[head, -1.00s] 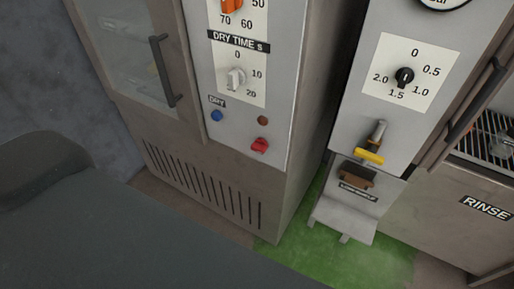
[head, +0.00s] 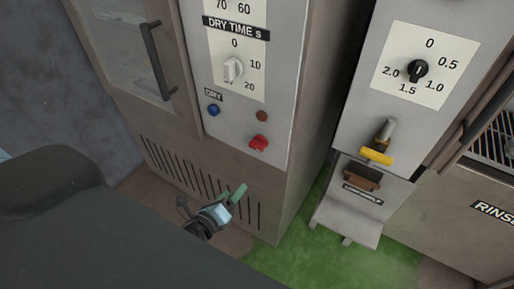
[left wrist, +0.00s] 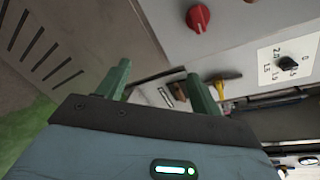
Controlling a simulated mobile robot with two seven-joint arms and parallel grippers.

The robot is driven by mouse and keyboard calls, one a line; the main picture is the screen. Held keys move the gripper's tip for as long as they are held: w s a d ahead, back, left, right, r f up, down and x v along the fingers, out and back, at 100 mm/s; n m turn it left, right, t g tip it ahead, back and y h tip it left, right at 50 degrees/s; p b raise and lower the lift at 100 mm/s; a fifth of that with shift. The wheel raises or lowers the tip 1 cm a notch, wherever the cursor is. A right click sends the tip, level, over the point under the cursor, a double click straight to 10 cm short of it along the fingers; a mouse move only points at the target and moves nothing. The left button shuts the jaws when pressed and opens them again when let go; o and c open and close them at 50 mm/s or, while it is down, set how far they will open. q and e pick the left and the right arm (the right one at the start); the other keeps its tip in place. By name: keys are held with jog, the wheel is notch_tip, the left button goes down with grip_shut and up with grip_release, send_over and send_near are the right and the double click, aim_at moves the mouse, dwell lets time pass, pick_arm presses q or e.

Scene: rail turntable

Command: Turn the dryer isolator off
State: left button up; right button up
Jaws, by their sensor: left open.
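The dryer isolator is a red rotary knob (head: 259,143) low on the dryer's pale control panel, right of the blue DRY button. It also shows at the top of the left wrist view (left wrist: 197,18), its grip ridge slanted. My left gripper (head: 233,194) is below and left of the knob in the head view, in front of the vented lower panel, apart from the knob. In the left wrist view its two green fingers (left wrist: 158,80) stand apart with nothing between them. My right gripper is not in view.
The blue button (head: 213,110), a dark red lamp (head: 262,116) and the white dry-time dial (head: 233,69) are near the knob. Right of the dryer stands a unit with a black dial (head: 417,70) and a yellow-handled valve (head: 376,157). Green floor (head: 290,262) lies below.

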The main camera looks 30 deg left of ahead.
aim_at(255, 147)
pick_arm(q)
jog(key=w+r+m+t, duration=0.1)
jog(key=w+m, duration=0.2)
jog(key=w, duration=0.1)
jog(key=w+r+m, duration=0.2)
jog(key=w+m, duration=0.1)
jog(key=w, duration=0.1)
jog(key=w+r+m+t, duration=0.1)
jog(key=w+r+m, duration=0.1)
jog(key=w+m, duration=0.2)
jog(key=shift+w+a+r+t+h, duration=0.2)
jog(key=shift+w+t+h, duration=0.1)
jog(key=shift+w, duration=0.25)
jog(key=shift+w+d, duration=0.15)
jog(key=shift+w, duration=0.6)
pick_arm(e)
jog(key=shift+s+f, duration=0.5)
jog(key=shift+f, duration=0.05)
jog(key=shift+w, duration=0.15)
pick_arm(q)
jog(key=c, duration=1)
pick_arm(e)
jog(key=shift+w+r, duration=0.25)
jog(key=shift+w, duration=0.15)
